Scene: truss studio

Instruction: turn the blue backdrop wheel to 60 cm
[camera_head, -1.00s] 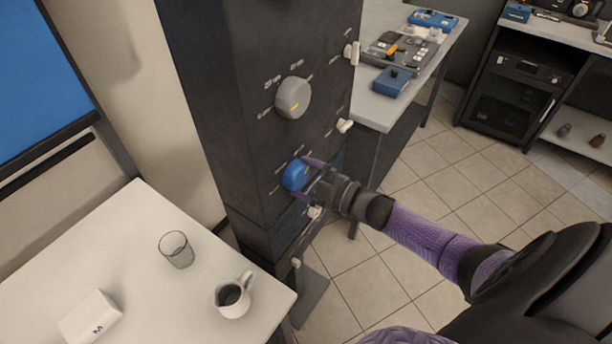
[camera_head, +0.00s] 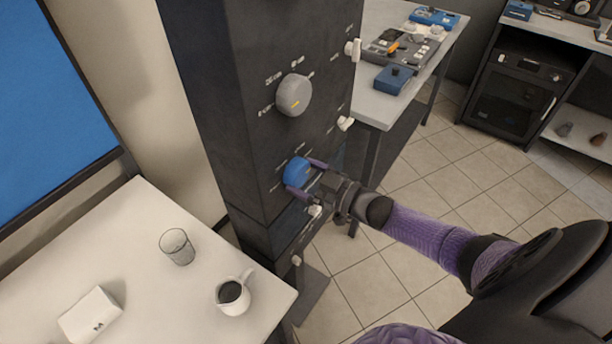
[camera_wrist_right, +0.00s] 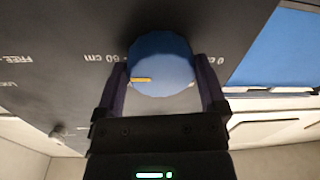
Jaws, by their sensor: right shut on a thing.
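The blue backdrop wheel (camera_head: 297,172) sits low on the dark column (camera_head: 240,120), below a larger grey dial. My right gripper (camera_head: 303,178) is shut on it, one finger at each side. In the right wrist view the wheel (camera_wrist_right: 162,66) is between both fingers of the gripper (camera_wrist_right: 163,95). Its yellow mark points left in that picture, close to the "60 cm" label, which appears upside down; another label starting with 0 is at the right. The blue backdrop (camera_head: 50,110) hangs at the left in the head view. My left gripper is not in view.
The grey dial (camera_head: 294,95) and small white knobs (camera_head: 346,123) are on the column near my arm. A white table (camera_head: 140,240) at lower left holds a glass (camera_head: 177,247), a dark-filled mug (camera_head: 232,295) and a white box (camera_head: 90,315). Tiled floor lies right.

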